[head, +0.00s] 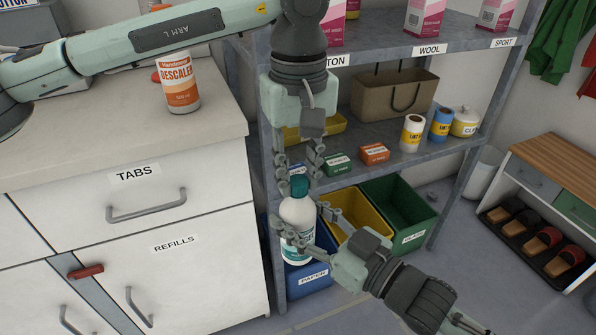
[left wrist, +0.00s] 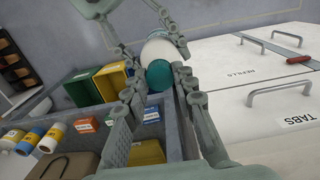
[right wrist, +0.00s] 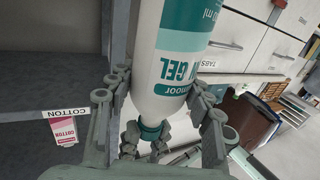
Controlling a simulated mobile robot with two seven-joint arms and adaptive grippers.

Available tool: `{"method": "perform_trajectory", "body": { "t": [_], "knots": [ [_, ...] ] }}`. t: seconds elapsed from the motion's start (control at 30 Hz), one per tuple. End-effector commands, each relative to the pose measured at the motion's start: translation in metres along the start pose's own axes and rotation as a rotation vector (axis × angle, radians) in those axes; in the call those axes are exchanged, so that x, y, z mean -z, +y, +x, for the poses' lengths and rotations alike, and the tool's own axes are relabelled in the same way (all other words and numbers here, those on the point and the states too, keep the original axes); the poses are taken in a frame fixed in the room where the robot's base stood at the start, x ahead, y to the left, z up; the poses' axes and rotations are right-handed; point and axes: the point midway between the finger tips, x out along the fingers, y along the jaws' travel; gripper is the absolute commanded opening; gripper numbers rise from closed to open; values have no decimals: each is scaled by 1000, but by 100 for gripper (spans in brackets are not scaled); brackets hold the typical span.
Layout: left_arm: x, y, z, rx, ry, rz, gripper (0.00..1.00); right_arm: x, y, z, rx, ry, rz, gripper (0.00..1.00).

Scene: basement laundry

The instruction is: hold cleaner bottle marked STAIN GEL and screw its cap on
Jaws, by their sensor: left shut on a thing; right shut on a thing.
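The white cleaner bottle (head: 297,211) with a teal label stands upright in the air before the shelf; part of "STAIN GEL" reads upside down on the bottle (right wrist: 185,52) in the right wrist view. My right gripper (head: 301,227) is shut around its body from the right. The teal cap (head: 299,185) sits at the bottle's top, upright and in line with it. My left gripper (head: 300,176) comes from above and is shut on the cap, also seen in the left wrist view (left wrist: 157,75). How far the cap is threaded cannot be told.
A white cabinet with a pale counter (head: 110,135) stands at the left; an orange and white descaler tub (head: 179,84) is on it. A grey shelf unit (head: 400,168) is behind the bottle, with blue, yellow (head: 352,215) and green (head: 400,208) bins low down.

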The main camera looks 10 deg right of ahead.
Motion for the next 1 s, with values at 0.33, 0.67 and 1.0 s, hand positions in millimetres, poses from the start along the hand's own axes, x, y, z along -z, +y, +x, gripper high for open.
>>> {"method": "perform_trajectory", "body": {
  "t": [0.33,0.67,1.0],
  "knots": [
    [0,0,0,0,1,-4,47,2,0,0,1,4,-1,0],
    [0,1,-16,-3,1,-4,47,2,0,0,1,4,-1,0],
    [0,0,-46,0,0,-3,47,2,0,0,1,4,-1,0]
  ]
}}
